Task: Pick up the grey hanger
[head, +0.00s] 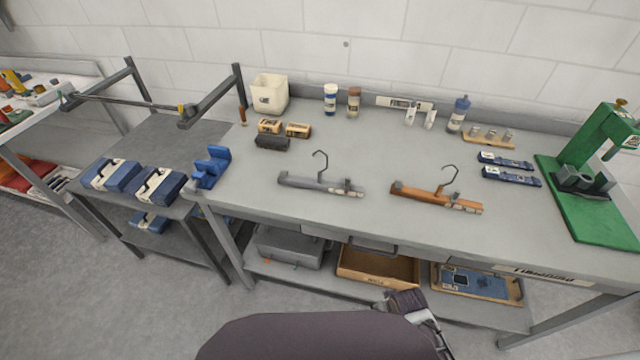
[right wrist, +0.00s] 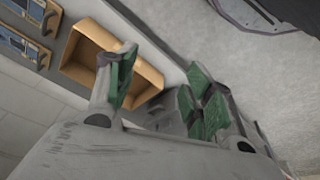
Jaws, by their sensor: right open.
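The grey hanger (head: 320,184) lies on the grey workbench (head: 270,218), left of its middle, with its metal hook pointing up and back. A brown hanger (head: 437,197) lies to its right on the same bench. My right gripper (right wrist: 160,95) shows in the right wrist view with its green-padded fingers spread apart and nothing between them. In the head view part of my right gripper (head: 425,318) shows low at the front, below the bench edge and well away from the grey hanger. My left gripper is not seen.
A white bin (head: 269,93), bottles (head: 330,99) and small blocks (head: 297,130) stand behind the hangers. A blue holder (head: 211,167) is at the left edge and a green press (head: 590,190) at the right. The bench front is clear. A brown box (head: 378,268) sits on the lower shelf.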

